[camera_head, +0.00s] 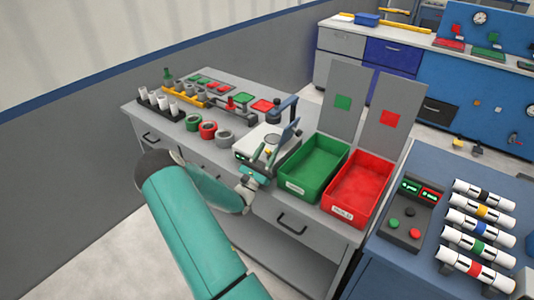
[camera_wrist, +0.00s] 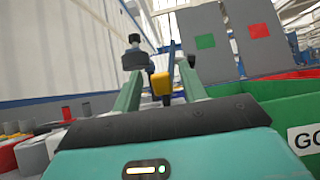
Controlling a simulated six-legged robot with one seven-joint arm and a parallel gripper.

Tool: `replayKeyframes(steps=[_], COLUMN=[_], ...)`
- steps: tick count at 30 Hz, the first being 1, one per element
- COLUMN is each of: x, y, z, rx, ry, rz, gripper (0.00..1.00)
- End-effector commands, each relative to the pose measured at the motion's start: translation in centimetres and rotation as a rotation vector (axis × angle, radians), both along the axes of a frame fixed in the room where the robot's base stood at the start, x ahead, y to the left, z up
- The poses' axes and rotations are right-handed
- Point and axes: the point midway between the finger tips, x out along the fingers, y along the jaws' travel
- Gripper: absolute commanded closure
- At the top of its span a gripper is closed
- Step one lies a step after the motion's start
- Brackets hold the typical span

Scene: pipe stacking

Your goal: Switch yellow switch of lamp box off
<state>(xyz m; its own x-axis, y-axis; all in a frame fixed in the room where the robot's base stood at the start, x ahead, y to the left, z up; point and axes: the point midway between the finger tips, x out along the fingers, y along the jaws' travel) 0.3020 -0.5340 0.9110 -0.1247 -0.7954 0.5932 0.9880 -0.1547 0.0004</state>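In the wrist view, my gripper (camera_wrist: 160,78) has two green fingers standing apart. The switch is small in the head view (camera_head: 268,150). I cannot tell whether a finger touches it. My gripper hides the lower part of the box.
A green bin (camera_head: 309,194) and a red bin (camera_head: 349,222) stand close on the right, with tall grey panels (camera_head: 341,103) behind. Several pipe rings (camera_head: 208,129) and holders (camera_head: 159,106) crowd the bench to the left. A blue cabinet (camera_head: 405,258) stands at the right.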

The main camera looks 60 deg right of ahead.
Motion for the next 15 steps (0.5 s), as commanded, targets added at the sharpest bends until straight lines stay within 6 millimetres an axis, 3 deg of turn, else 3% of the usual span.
replayKeyframes(steps=[9,15], x=[0.0,0.4], y=[0.2,2.3], z=[-0.2,-1.7], rx=[0.000,0.002], ry=[0.001,0.004], rz=[-0.001,0.001], gripper=[0.58,0.58])
